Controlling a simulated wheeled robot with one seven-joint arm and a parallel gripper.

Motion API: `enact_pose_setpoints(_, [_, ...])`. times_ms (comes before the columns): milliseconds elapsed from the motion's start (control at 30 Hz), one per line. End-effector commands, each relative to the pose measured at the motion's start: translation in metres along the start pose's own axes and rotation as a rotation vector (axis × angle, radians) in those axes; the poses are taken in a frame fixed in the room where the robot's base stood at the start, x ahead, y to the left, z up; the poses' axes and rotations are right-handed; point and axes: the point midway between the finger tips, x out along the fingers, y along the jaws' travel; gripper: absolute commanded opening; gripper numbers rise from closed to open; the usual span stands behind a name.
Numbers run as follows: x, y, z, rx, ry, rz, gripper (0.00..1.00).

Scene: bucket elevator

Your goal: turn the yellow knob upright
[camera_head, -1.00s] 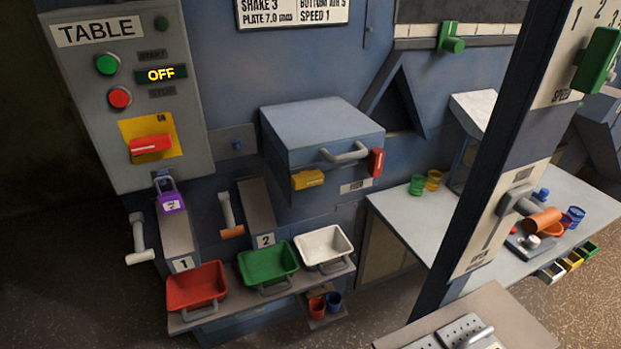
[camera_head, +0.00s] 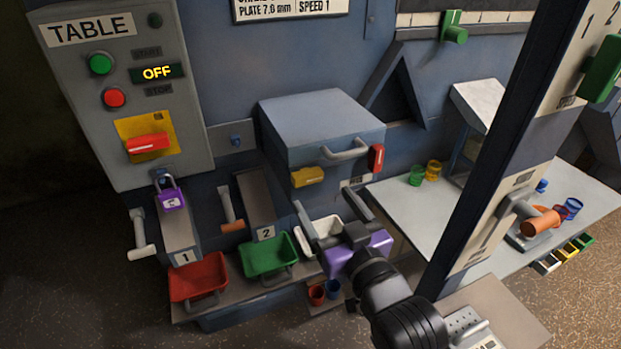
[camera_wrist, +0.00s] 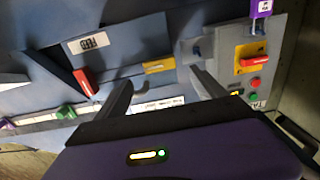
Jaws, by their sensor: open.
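The yellow knob (camera_head: 307,177) is on the front of the blue-grey box (camera_head: 320,115), at its lower left, and lies roughly sideways. In the wrist view the yellow knob (camera_wrist: 159,66) shows between and beyond my fingers. My gripper (camera_head: 323,197) is open and empty, in front of the box and below and right of the knob in the head view. It also shows in the wrist view (camera_wrist: 160,78), apart from the knob.
A grey handle (camera_head: 345,151) and an upright red knob (camera_head: 376,158) are on the same box. Red (camera_head: 198,277), green (camera_head: 268,254) and white (camera_head: 322,237) bins stand below; my gripper partly hides the white one. A dark post (camera_head: 490,150) rises at right.

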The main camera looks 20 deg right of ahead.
Motion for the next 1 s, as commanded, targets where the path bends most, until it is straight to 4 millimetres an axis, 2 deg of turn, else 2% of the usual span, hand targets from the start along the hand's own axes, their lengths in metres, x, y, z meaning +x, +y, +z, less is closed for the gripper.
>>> enact_pose_setpoints(167, [0.014, 0.000, 0.001, 0.001, -0.012, 0.001, 0.80])
enact_pose_setpoints(400, [0.051, 0.000, 0.000, 0.002, -0.011, 0.001, 0.80])
enact_pose_setpoints(600, [0.072, 0.000, 0.002, 0.001, -0.011, 0.000, 0.80])
enact_pose_setpoints(967, [0.077, 0.000, 0.003, 0.001, -0.010, 0.000, 0.80])
enact_pose_setpoints(1000, [0.077, 0.000, 0.003, 0.001, -0.010, 0.000, 0.72])
